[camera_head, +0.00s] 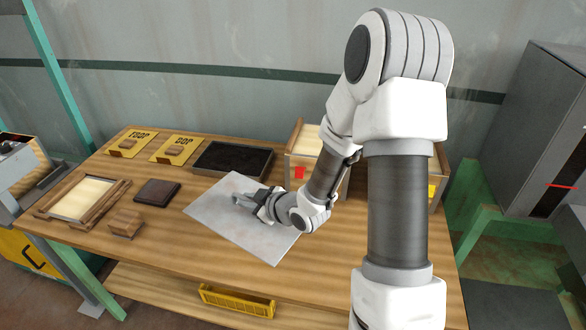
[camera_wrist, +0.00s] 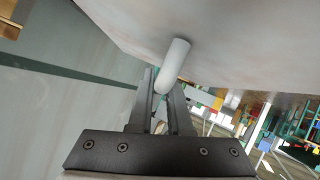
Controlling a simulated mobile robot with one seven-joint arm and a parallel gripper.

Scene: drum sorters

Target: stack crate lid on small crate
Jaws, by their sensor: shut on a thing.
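The crate lid is a flat pale grey panel (camera_head: 215,212) over the middle of the table in the head view. In the wrist view its underside or face (camera_wrist: 240,40) fills the top, with a pale rounded handle (camera_wrist: 172,62) sticking out. My gripper (camera_head: 242,199) is shut on that handle; its two dark fingers (camera_wrist: 163,88) show on either side of it. I cannot tell how far the lid is above the table. A wooden crate (camera_head: 299,176) with a red mark stands at the back, partly hidden by my arm; it may be the small crate.
A dark open tray (camera_head: 264,166) lies behind the lid. To the left are a pale framed tray (camera_head: 82,198), a dark square block (camera_head: 157,192), a wooden block (camera_head: 124,222) and yellow signs (camera_head: 130,142). A yellow basket (camera_head: 237,301) sits on the lower shelf.

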